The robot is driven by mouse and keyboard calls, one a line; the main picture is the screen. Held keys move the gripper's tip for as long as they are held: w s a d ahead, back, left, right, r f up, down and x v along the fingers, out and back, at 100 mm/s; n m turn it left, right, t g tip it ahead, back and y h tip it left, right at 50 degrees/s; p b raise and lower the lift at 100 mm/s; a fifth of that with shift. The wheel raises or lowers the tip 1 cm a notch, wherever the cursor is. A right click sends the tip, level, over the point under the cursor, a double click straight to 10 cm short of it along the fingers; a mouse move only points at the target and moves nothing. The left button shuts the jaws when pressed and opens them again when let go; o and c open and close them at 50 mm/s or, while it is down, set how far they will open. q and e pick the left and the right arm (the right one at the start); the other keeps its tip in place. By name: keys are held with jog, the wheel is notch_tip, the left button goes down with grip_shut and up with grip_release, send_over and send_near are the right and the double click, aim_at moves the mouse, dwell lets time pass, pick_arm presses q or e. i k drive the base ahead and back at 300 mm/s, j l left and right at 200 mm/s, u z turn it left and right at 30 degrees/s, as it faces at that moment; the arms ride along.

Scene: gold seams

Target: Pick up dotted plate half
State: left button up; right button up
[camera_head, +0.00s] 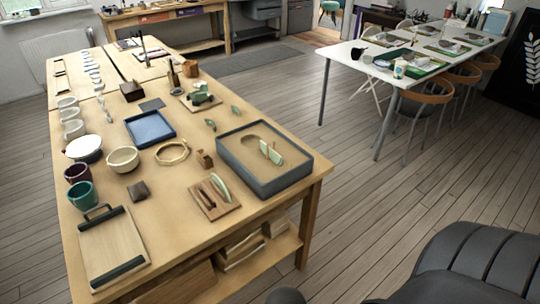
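Two pale green plate pieces, a left one (264,149) and a right one (275,157), stand on edge side by side in the sand of a grey tray (262,186) at the table's right end. A longer pale green curved piece (220,186) rests on a small wooden board (228,208) left of the tray. Small green shards (211,124) lie behind the tray. The pieces are too small to tell which one is dotted. Neither of my grippers is in view.
The wooden table (180,215) also carries a blue tray (150,129), bowls (123,159), cups (81,195) and a clipboard-like board (113,248). A white table (420,75) with chairs stands at the back right. Wooden floor (365,215) lies open between the tables.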

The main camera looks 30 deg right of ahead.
aim_at(215, 178)
jog(key=z, duration=0.45)
jog(key=j+z, duration=0.2)
jog(key=z, duration=0.2)
jog(key=k+j+z, duration=0.1)
jog(key=z, duration=0.3)
jog(key=k+j+z, duration=0.1)
jog(key=z, duration=0.35)
jog(key=k+j+z, duration=0.1)
jog(key=z, duration=0.3)
jog(key=k+j, duration=0.2)
